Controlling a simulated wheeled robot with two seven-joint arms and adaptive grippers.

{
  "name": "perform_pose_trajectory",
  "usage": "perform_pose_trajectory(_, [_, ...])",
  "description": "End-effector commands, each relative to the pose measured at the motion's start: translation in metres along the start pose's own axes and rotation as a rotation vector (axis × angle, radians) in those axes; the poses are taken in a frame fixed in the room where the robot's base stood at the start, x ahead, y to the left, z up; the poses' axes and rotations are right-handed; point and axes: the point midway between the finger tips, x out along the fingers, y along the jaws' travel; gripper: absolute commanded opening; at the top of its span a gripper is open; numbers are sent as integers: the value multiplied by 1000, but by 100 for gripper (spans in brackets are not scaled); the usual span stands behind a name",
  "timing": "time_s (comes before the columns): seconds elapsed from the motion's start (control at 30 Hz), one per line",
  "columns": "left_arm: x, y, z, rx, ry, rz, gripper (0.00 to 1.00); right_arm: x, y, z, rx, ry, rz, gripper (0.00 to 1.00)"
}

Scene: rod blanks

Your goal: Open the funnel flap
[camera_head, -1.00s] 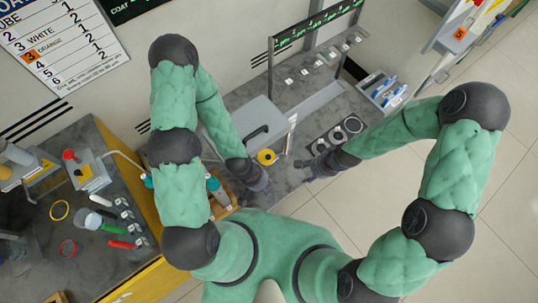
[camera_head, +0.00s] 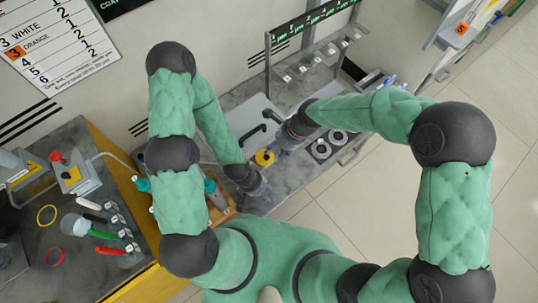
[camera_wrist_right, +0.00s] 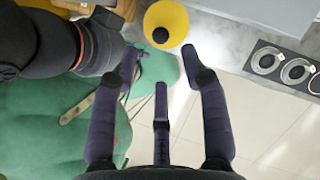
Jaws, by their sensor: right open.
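A grey box-like machine (camera_head: 258,112) with a black handle stands on the bench in the head view. A yellow round part (camera_head: 264,157) with a dark centre sits at its front; it also shows at the top of the right wrist view (camera_wrist_right: 166,24). I cannot tell which part is the funnel flap. My right gripper (camera_head: 285,143) is just right of the yellow part; in the right wrist view its fingers (camera_wrist_right: 161,68) are spread and empty, below the yellow part. My left gripper (camera_head: 262,190) is below the yellow part, its fingers too small to read.
A panel with round dials (camera_head: 328,146) is right of my right gripper. A rack with several hooks (camera_head: 315,65) stands behind. A left table (camera_head: 40,225) holds coloured rings and rods. A small wooden holder (camera_head: 222,212) is beside my left arm. Floor at the right is free.

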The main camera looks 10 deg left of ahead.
Motion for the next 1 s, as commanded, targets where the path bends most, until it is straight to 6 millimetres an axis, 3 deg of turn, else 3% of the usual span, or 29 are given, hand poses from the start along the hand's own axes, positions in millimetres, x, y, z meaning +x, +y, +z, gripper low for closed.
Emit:
perform_pose_trajectory(0.1, [11,-4,0,0,0,0,40,26,1,-2,-1,1,2,45])
perform_pose_trajectory(0.33, [21,-8,-1,0,0,0,40,56,0,-1,0,0,1,45])
perform_pose_trajectory(0.8, [24,-8,-1,0,0,0,40,67,0,0,-1,0,-1,45])
perform_pose_trajectory(0.97, [24,-8,-1,0,0,0,40,67,0,0,-1,0,-1,3])
perform_pose_trajectory(1.0, [24,-8,-1,0,0,0,40,67,0,0,0,0,-1,0])
